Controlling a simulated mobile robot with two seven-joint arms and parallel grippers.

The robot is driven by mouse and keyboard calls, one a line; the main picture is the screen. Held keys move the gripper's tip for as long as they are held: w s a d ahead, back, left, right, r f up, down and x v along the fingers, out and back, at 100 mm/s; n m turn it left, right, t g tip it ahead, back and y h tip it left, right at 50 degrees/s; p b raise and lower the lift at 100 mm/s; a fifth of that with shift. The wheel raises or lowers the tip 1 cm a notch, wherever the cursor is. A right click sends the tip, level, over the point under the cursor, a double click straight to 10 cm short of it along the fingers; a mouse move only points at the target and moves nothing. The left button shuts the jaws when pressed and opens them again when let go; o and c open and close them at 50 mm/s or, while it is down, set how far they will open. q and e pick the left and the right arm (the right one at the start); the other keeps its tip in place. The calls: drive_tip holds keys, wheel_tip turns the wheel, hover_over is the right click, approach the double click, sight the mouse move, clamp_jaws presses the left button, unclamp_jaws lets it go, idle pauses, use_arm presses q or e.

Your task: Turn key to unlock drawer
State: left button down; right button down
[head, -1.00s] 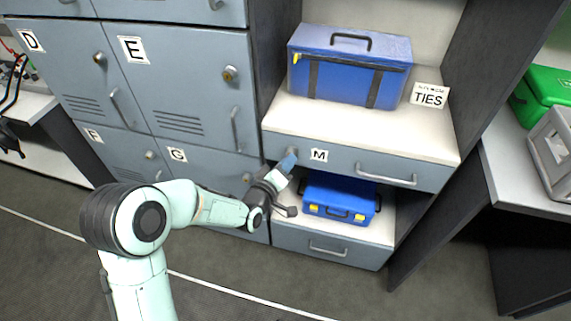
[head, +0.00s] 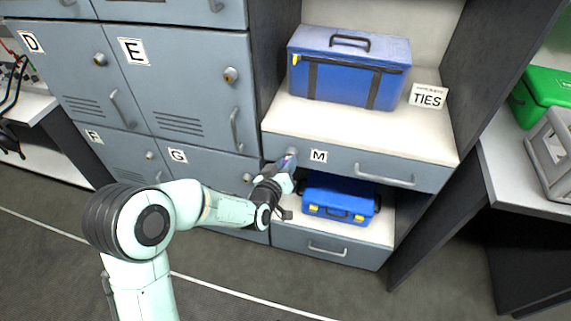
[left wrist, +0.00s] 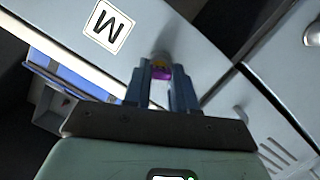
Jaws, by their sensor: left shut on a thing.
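The drawer marked M (head: 340,165) is closed, with a grey handle (head: 385,178) at its right. My left gripper (head: 288,162) is at the left end of the drawer front, by its lock. In the left wrist view the drawer front (left wrist: 150,40) fills the upper part, and the two fingers of my left gripper (left wrist: 161,80) are shut on a small purple key (left wrist: 161,72). The key sits at the lock (left wrist: 161,58), partly hidden between the fingers; how deep it is in I cannot tell. My right gripper is not in view.
A large blue case (head: 348,65) and a TIES sign (head: 428,96) stand on the shelf above. A small blue case (head: 338,200) sits in the open space below. Grey lockers (head: 190,90) stand left. The floor in front is free.

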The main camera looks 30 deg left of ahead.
use_arm(q)
drive_tip(key=shift+f+m+y, duration=0.15)
drive_tip(key=shift+m+y, duration=0.15)
drive_tip(key=shift+m, duration=0.4)
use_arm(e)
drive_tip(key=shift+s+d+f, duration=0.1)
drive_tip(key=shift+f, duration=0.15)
use_arm(q)
drive_tip(key=shift+p, duration=0.35)
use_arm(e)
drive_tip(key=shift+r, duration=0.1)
use_arm(q)
drive_tip(key=shift+d+m+g+y+p, duration=0.1)
drive_tip(key=shift+m+g+y+p, duration=0.3)
drive_tip(key=shift+m+p, duration=0.75)
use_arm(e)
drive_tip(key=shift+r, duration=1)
use_arm(q)
drive_tip(key=shift+m, duration=0.25)
drive_tip(key=c, duration=0.8)
unclamp_jaws()
drive_tip(key=shift+c, duration=0.2)
drive_tip(key=shift+s+d+b, duration=0.15)
drive_tip(key=shift+s+b, duration=0.05)
drive_tip(key=shift+s, duration=0.5)
drive_tip(key=shift+s+d+b, duration=0.15)
drive_tip(key=shift+s+b, duration=0.05)
drive_tip(key=shift+s, duration=0.45)
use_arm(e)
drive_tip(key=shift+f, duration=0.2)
